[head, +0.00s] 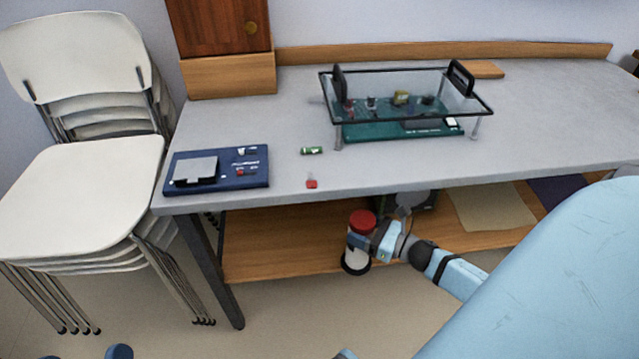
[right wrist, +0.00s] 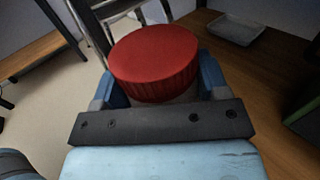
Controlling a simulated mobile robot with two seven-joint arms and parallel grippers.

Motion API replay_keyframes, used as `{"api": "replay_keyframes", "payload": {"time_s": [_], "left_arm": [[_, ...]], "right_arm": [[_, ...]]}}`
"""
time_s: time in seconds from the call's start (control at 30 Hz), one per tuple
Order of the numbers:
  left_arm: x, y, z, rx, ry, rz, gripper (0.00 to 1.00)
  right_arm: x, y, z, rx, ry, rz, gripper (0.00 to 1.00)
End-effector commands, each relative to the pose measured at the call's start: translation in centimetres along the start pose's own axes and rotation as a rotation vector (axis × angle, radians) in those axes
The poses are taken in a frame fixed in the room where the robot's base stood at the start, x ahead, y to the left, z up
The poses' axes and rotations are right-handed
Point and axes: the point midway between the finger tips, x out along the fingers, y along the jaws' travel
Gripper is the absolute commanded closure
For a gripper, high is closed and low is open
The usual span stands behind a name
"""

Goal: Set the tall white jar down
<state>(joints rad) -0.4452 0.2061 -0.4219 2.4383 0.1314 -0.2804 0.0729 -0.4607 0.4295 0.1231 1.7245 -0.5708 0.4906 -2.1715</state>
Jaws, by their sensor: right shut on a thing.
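The tall white jar (head: 355,255) with a red lid shows in the head view, in front of the lower wooden shelf and below the table's front edge. It looks upright. My right gripper (head: 361,243) is shut on it below the lid. In the right wrist view the jar's red lid (right wrist: 155,60) sits between the two blue fingers of my right gripper (right wrist: 160,88), and the lid hides most of the jar's body. I cannot tell whether the jar's base touches the shelf. My left gripper is not in view.
The grey tabletop (head: 250,120) is above the jar. It bears a blue board (head: 217,182), a small red part (head: 311,184), a small green part (head: 311,150) and a clear-covered rack (head: 400,100). The lower wooden shelf (head: 280,240) has bare room left of the jar. Stacked white chairs (head: 85,185) stand left.

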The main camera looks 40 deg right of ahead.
Motion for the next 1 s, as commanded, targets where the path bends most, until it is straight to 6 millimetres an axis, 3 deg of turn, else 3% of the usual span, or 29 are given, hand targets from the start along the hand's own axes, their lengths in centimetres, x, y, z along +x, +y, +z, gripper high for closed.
{"api": "replay_keyframes", "payload": {"time_s": [0.27, 0.8, 1.0], "left_arm": [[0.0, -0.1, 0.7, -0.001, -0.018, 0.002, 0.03], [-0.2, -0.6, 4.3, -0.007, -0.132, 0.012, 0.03], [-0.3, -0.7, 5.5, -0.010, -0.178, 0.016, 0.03]], "right_arm": [[2.4, -0.1, 0.2, -0.003, -0.008, 0.003, 1.00], [14.1, -0.1, 0.2, -0.003, -0.008, 0.002, 1.00], [17.2, -0.1, 0.2, -0.001, -0.008, 0.002, 1.00]]}}
